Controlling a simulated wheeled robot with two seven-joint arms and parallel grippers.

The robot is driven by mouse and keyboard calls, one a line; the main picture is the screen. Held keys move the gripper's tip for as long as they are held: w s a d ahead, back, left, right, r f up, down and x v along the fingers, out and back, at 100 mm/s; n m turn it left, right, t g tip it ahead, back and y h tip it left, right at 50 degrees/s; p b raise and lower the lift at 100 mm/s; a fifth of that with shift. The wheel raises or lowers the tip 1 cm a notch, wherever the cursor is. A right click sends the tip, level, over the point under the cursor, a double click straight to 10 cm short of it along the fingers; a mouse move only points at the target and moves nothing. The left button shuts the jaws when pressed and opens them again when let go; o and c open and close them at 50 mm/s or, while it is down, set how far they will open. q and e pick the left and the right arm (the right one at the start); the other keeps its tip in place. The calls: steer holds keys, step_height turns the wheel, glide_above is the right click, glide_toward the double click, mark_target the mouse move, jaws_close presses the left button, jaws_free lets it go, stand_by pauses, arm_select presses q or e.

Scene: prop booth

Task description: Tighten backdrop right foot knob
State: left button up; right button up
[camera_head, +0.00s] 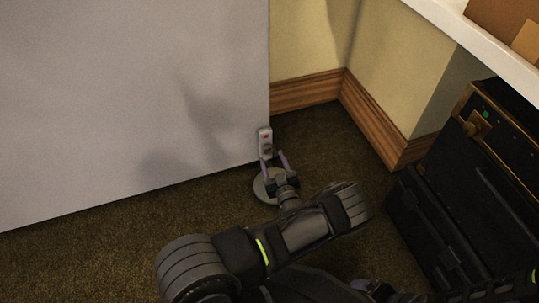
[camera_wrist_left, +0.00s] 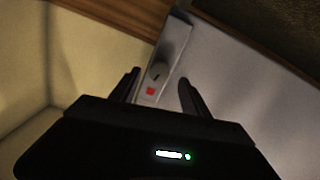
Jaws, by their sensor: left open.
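The backdrop (camera_head: 130,90) is a large grey panel on the left of the head view. My left gripper (camera_head: 272,156) is open in front of the bracket. My right gripper (camera_head: 372,288) shows only partly at the bottom edge.
A black case (camera_head: 455,200) with brass-coloured fittings stands on the right, under a white shelf edge (camera_head: 460,25). Wooden skirting (camera_head: 306,93) runs along the yellow walls. Brown carpet (camera_head: 340,140) is clear between the foot and the case.

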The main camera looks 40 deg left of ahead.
mark_target(269, 151)
arm_select(q)
steer(key=shift+b+x, duration=0.45)
steer(key=shift+x, duration=1.35)
jaws_close()
